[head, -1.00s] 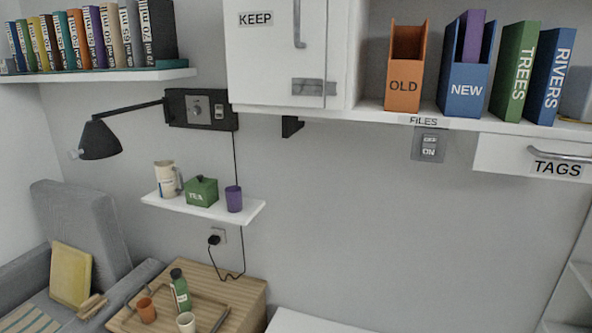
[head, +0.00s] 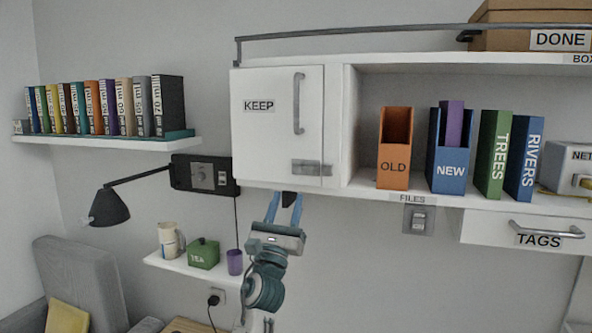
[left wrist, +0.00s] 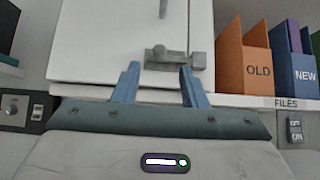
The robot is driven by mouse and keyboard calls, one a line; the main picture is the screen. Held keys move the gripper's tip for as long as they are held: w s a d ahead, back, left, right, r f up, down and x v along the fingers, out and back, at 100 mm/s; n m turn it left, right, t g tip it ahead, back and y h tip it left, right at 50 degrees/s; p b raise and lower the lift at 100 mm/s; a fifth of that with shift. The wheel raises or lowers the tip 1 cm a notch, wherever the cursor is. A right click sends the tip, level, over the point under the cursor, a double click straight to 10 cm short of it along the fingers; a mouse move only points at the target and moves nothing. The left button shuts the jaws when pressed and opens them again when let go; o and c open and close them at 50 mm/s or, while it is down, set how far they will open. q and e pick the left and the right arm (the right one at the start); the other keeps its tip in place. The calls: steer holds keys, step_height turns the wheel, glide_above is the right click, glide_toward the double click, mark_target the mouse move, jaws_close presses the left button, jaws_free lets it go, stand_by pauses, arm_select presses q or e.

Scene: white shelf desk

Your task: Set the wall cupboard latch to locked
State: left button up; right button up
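The wall cupboard (head: 272,135) is a white door labelled KEEP with a vertical grey handle, and it looks shut. Its grey latch (head: 311,168) sits at the door's lower right; it also shows in the left wrist view (left wrist: 176,58), where a knob stands out from a bar reaching toward the frame piece on the right. I cannot tell for sure how far the bar is engaged. My left gripper (head: 283,200) is open and empty, with its blue fingers pointing up just below the cupboard. In the left wrist view its fingertips (left wrist: 159,70) stand apart below the latch. My right gripper is not in view.
An open shelf holds the OLD file (head: 393,165), the NEW file (head: 447,170) and books. A small shelf (head: 165,262) with a jug, tea box and purple cup is at the lower left. A black lamp (head: 109,207) hangs near the wall panel.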

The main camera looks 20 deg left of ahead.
mark_target(295, 172)
arm_select(q)
steer(key=x, duration=0.9)
steer(key=shift+w+r, duration=0.1)
steer(key=shift+w, duration=0.3)
